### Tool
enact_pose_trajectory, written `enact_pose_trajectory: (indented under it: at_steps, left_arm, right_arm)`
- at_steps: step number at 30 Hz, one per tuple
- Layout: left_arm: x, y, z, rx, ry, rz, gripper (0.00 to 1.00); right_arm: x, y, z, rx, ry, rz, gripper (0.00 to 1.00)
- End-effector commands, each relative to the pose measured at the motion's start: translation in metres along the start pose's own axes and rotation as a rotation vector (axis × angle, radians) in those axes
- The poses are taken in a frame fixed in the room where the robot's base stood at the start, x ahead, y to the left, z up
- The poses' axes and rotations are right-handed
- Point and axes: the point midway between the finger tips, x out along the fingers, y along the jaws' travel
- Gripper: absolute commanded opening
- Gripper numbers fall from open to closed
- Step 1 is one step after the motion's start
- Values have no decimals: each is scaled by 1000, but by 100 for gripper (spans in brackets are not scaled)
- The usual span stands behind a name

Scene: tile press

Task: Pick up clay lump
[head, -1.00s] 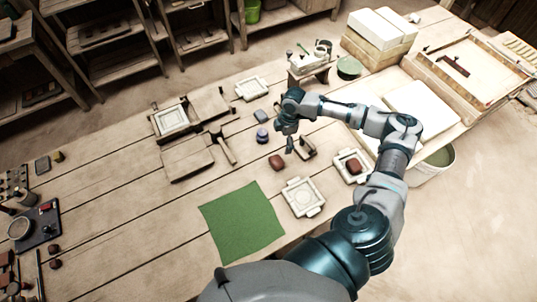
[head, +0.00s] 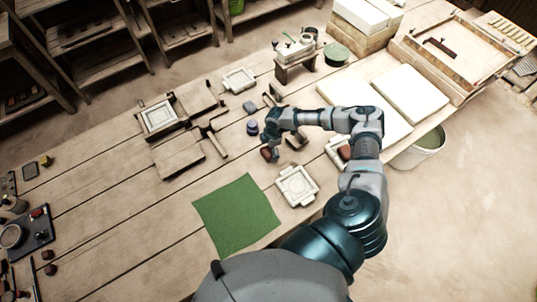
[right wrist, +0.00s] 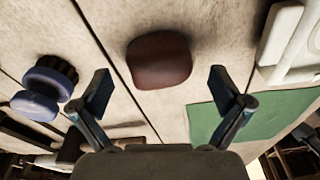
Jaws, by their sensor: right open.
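A reddish-brown clay lump (right wrist: 159,60) lies on the wooden table in the right wrist view, ahead of and between the two fingers of my right gripper (right wrist: 160,92). The fingers are spread wide and do not touch it. In the head view the lump (head: 267,154) is partly hidden under my right gripper (head: 270,139), which hangs close over it. A second reddish-brown lump (head: 345,152) lies in a white mould to the right, partly hidden by my arm. My left gripper is not in view.
A dark blue round object (right wrist: 48,85) stands left of the lump. A green cloth (head: 236,214) lies in front, with a white mould (head: 297,186) beside it. A wooden press (head: 180,130) stands to the left.

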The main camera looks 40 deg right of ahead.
Motion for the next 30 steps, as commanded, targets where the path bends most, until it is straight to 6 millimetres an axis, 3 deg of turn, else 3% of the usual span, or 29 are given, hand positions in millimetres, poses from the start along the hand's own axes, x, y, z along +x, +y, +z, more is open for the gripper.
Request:
enact_pose_trajectory:
  at_steps: [4, 12, 14, 21, 30]
  left_arm:
    - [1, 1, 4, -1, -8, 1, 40]
    - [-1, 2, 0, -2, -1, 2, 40]
    - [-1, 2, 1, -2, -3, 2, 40]
    - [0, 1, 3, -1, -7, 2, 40]
    - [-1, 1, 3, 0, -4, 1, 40]
  right_arm:
    - [20, 0, 0, -1, 1, -1, 100]
    - [22, 0, -1, 0, 0, 1, 100]
    - [22, 0, -1, 0, 0, 1, 88]
    - [22, 0, -1, 0, 0, 1, 28]
    - [17, 1, -2, 0, 2, 2, 26]
